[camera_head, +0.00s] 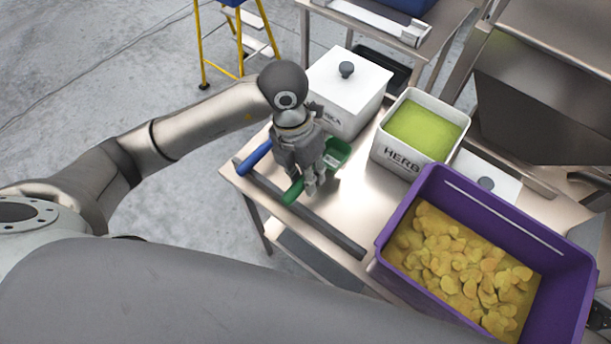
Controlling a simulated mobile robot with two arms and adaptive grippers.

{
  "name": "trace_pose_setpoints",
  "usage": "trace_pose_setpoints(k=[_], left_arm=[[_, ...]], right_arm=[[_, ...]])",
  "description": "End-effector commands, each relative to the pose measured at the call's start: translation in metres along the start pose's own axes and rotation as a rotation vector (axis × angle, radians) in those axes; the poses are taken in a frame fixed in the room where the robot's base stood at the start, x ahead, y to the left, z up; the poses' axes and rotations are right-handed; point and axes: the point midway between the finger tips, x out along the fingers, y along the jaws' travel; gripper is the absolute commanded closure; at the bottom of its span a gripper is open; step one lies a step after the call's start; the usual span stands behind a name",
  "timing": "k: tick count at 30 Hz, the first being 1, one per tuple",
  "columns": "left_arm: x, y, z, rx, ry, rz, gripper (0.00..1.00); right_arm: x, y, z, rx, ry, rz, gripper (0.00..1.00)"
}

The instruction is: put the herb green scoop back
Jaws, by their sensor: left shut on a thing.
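The green scoop (336,152) is at the left part of the steel table, its bowl to the upper right and its handle pointing to the lower left. My left gripper (309,187) points down and is shut on the green scoop, covering the middle of it. I cannot tell whether the scoop touches the table. The white bin marked HERB (398,160) stands to the right, open, with green contents. A dark strip (336,234) runs along the table's near edge, below the gripper. My right gripper is out of view.
A blue handle (256,157) lies left of my gripper. A lidded white bin (348,92) stands just behind it. A purple crate (404,211) of yellow pieces fills the right, beside a white lid (488,181). Bare tabletop (350,190) lies between gripper and crate.

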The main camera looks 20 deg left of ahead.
Motion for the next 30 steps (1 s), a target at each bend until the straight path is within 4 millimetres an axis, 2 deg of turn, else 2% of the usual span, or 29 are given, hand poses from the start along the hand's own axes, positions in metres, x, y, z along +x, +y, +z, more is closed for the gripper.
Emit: trace_pose_setpoints(k=[3,7,14,25,26,30], left_arm=[[0.006,0.006,0.004,-0.001,-0.001,-0.002,1.00],[0.015,0.016,0.008,-0.003,0.001,-0.001,1.00],[0.042,0.021,0.009,0.001,0.002,-0.002,1.00],[0.049,0.023,0.009,0.002,-0.002,-0.001,1.00],[0.049,0.023,0.009,0.001,-0.001,-0.001,0.77],[0.048,0.023,0.009,0.001,-0.001,-0.001,0.59]], right_arm=[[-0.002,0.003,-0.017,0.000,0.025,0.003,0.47],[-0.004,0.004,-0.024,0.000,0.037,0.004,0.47],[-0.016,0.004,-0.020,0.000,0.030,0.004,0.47],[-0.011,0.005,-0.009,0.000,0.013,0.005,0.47],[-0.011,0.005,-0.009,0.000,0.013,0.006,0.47],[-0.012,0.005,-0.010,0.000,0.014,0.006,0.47]])
